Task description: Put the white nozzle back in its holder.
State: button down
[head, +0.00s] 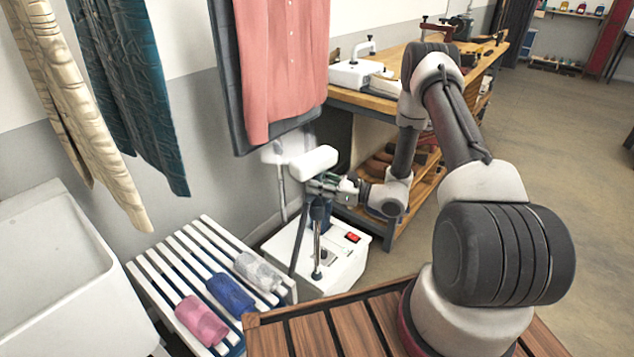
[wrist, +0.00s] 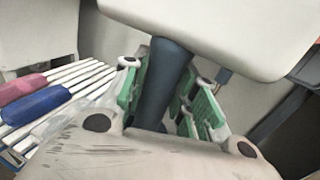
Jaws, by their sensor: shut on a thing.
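The white nozzle (head: 313,161) is a rounded white head on a dark blue handle, held up in front of the wall below the pink shirt. In the wrist view the white head (wrist: 205,28) fills the top, with the handle (wrist: 164,82) below it. My gripper (head: 322,187) is shut on the handle; its green-padded fingers (wrist: 168,98) stand on both sides of it. A white box with a red switch (head: 345,262) stands on the floor below, with a short metal post (head: 317,250) rising from it. I cannot tell which part is the holder; my gripper hides part of this area.
A slatted white rack (head: 180,262) with pink, blue and clear bottles stands left of the box. A white sink (head: 60,275) is at far left. Clothes hang above, including a pink shirt (head: 285,70). A wooden workbench (head: 375,100) stands behind my arm.

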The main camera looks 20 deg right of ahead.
jog(key=shift+f, duration=0.1)
jog(key=c, duration=1.4)
grip_release()
jog(key=shift+d, duration=0.1)
jog(key=shift+v, duration=5.45)
